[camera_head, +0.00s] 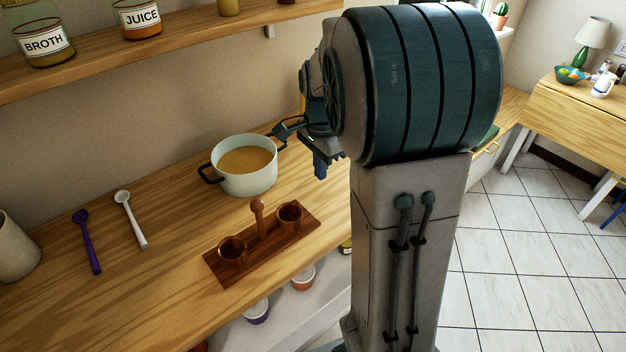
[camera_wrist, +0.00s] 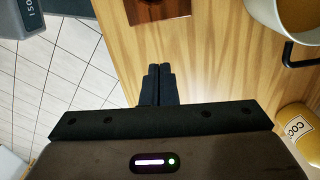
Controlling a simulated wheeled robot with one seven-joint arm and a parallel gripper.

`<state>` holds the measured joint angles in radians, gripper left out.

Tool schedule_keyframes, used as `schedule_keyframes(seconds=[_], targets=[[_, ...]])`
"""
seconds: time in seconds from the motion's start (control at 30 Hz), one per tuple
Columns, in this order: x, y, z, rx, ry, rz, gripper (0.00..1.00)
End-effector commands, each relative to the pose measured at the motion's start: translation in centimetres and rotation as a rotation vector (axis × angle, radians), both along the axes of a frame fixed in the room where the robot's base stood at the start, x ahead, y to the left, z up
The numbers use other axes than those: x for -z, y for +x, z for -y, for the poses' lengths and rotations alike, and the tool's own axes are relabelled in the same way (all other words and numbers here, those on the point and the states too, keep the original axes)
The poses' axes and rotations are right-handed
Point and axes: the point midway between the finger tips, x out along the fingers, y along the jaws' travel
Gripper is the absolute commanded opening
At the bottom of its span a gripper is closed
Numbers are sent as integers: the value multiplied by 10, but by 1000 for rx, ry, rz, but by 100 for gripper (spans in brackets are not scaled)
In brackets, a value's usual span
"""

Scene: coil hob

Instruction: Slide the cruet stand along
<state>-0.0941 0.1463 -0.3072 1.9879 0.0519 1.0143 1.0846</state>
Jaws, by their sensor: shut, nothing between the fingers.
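The cruet stand (camera_head: 285,236) is a dark reddish-brown wooden tray with an upright knobbed handle in its middle and a round cup at each end. It sits on the wooden counter near the front edge. In the wrist view only one end of the cruet stand (camera_wrist: 148,12) shows, at the top edge. My gripper (camera_head: 321,172) points down behind and to the right of the stand, apart from it. In the wrist view my gripper's fingers (camera_wrist: 158,72) are together and empty, over the counter near its edge.
A pale pot (camera_head: 245,178) of yellow-brown soup with black handles stands behind the stand. A purple spoon (camera_head: 87,240) and a white spoon (camera_head: 130,218) lie to the left. A yellow labelled jar (camera_wrist: 298,130) is right of the gripper in the wrist view. Bare counter lies left of the stand.

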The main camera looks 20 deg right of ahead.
Motion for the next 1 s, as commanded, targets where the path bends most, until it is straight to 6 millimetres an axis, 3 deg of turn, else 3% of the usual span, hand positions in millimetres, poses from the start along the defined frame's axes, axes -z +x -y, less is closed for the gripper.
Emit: schedule_keyframes(seconds=[0.4,0.7,1.0], targets=[[87,-2,0,-2,1,-5,0],[85,-10,-36,-5,0,0,0],[86,-11,-39,-3,0,0,0]])
